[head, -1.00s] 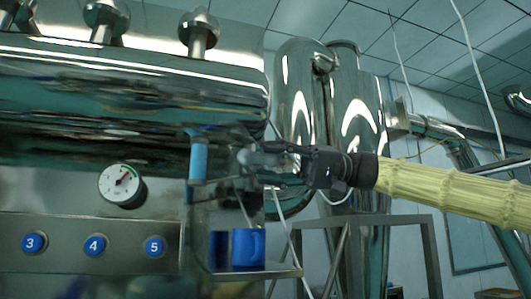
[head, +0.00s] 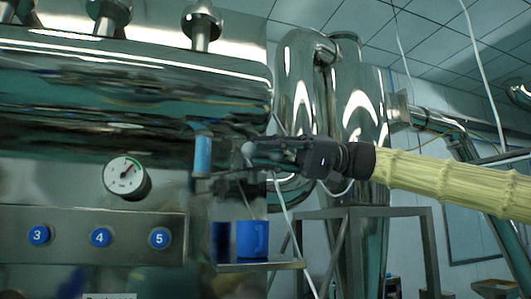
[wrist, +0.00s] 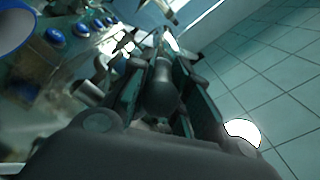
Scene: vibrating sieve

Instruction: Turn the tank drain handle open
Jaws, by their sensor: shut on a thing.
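The tank drain handle is a grey lever with a rounded end (head: 248,150) below the right end of the shiny tank (head: 140,85). In the head view my gripper (head: 262,153) comes to it from the right, and its fingers cover most of it. In the wrist view a dark rounded knob (wrist: 160,94), which I take for the handle's end, sits between the two fingers. My gripper is shut on it. The handle's base and pivot are hard to make out behind the fingers.
A blue upright cylinder (head: 203,155) is just left of my gripper. A blue mug (head: 252,240) stands on a ledge below. A dial gauge (head: 126,177) and a panel with numbered blue buttons (head: 100,237) are to the left. A metal frame (head: 365,212) stands lower right.

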